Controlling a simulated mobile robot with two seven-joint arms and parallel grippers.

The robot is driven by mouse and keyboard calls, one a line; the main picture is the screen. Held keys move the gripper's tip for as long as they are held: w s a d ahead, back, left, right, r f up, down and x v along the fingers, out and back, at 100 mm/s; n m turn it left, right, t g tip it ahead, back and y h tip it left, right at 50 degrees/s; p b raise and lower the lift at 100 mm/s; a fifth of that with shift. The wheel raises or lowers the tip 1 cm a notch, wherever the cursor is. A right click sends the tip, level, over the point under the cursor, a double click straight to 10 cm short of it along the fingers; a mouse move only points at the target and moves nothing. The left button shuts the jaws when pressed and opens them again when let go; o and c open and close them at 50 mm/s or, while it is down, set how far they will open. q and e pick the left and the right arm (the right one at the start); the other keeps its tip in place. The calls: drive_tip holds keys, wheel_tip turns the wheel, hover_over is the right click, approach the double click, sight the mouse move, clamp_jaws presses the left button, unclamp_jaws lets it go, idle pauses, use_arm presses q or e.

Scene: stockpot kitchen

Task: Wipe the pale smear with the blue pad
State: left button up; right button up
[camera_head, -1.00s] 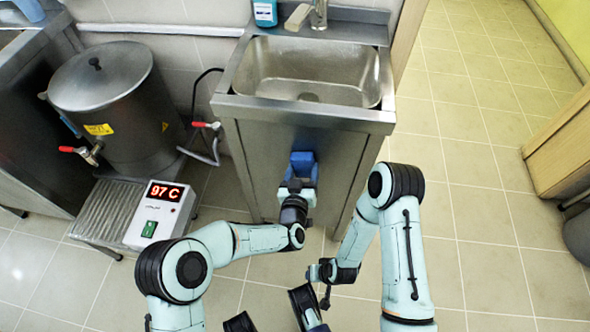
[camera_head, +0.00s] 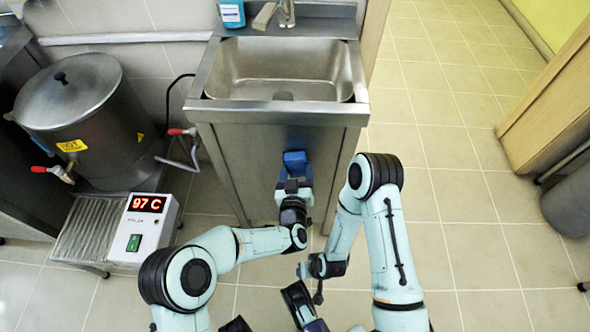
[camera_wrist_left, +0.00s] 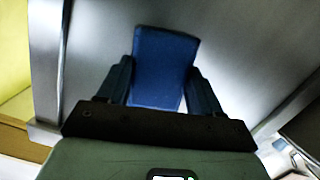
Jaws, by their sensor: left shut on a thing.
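The blue pad (camera_head: 295,157) is held in front of the steel front panel of the sink cabinet. My left gripper (camera_head: 296,178) is shut on it. In the left wrist view the pad (camera_wrist_left: 162,70) sits between the two dark fingers (camera_wrist_left: 160,88), with the grey panel behind it. I cannot tell whether the pad touches the panel. No pale smear can be made out; pad and gripper hide part of the panel. My right arm is folded low, right of the left one; its fingertips cannot be made out clearly.
The steel sink (camera_head: 282,75) is above the panel, with a blue bottle (camera_head: 231,13) and a tap (camera_head: 287,12) behind. Left stand a large urn (camera_head: 75,115) and a control box (camera_head: 147,228) reading 97 C. The tiled floor (camera_head: 440,150) to the right is clear.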

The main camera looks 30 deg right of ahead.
use_arm(q)
drive_tip(key=v, duration=0.2)
drive_tip(key=p+v, duration=0.1)
drive_tip(key=shift+s+a+f, duration=0.2)
drive_tip(key=shift+s+a, duration=0.05)
drive_tip(key=shift+s, duration=0.05)
drive_tip(key=shift+s+a+f, duration=0.1)
drive_tip(key=shift+s+a, duration=0.45)
drive_tip(key=shift+s, duration=0.15)
drive_tip(key=shift+f+p+v, duration=0.2)
drive_tip(key=shift+p+v, duration=0.4)
drive_tip(key=shift+v, duration=0.9)
drive_tip(key=shift+d, duration=0.1)
